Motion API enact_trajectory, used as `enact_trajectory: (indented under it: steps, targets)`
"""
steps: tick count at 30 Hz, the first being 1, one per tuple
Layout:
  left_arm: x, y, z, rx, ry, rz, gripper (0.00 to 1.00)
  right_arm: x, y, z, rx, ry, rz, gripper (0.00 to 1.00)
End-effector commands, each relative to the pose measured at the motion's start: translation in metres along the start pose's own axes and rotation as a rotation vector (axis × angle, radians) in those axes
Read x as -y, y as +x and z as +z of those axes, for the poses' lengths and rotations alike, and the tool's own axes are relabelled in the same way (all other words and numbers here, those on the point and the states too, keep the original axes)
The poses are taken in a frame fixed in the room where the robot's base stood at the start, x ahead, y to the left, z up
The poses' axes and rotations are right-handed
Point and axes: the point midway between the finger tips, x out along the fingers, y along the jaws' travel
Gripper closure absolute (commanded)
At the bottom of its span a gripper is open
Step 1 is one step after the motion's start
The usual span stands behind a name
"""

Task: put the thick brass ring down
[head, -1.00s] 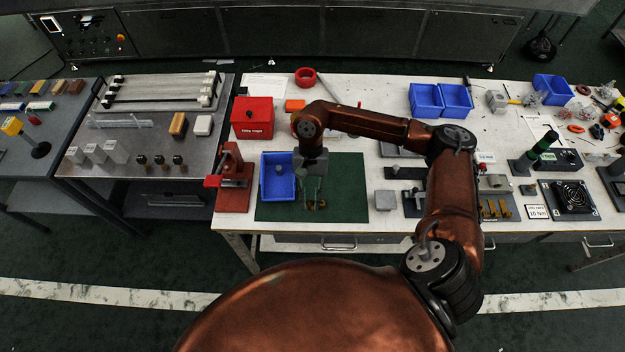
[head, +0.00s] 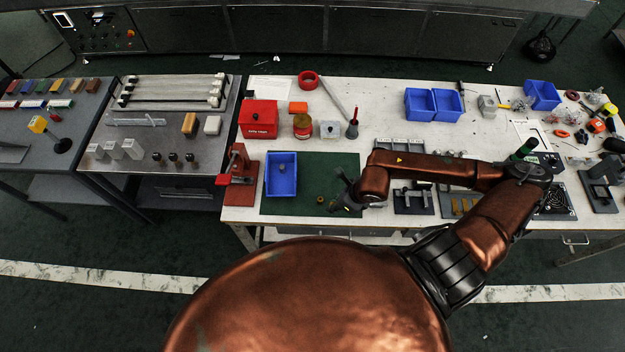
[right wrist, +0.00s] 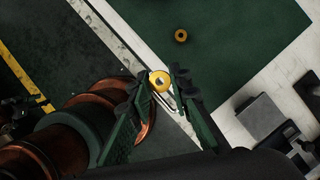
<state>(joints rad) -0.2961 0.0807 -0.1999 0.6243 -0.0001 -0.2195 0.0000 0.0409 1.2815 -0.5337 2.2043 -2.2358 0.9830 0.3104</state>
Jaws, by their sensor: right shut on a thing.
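My right gripper (head: 342,203) is over the front right part of the green mat (head: 305,171). In the right wrist view its two fingers (right wrist: 160,88) are shut on a brass ring (right wrist: 160,81), which I take for the thick one. The ring is held at the fingertips and its hole faces the camera. A second brass ring (head: 320,199) lies on the mat to the left of the gripper. It also shows in the right wrist view (right wrist: 181,36), apart from the held ring. My left gripper is not in view.
A blue bin (head: 270,190) with a small piece inside stands on the mat's left part. A red press (head: 240,180) is left of it. A red box (head: 258,118) and several small items stand behind. Fixtures (head: 415,199) lie to the right. The mat's middle is bare.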

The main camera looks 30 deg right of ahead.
Motion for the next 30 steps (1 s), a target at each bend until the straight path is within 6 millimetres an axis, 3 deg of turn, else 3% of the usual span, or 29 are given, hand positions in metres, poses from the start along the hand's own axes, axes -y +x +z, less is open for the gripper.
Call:
enact_trajectory:
  steps: [4,8,18,24,30]
  targets:
    - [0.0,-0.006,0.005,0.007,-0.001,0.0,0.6,-0.001,-0.006,-0.001,0.0,0.072,-0.029,1.0]
    - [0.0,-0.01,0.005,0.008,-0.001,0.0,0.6,0.011,0.001,0.004,0.0,0.092,-0.038,1.0]
    - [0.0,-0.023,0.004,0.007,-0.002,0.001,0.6,0.074,0.052,0.034,-0.001,0.093,-0.038,1.0]
    - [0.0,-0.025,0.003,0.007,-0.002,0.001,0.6,0.096,0.093,0.035,-0.001,0.091,-0.035,1.0]
    - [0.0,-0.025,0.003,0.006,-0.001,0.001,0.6,0.106,0.11,0.036,-0.001,0.087,-0.035,1.0]
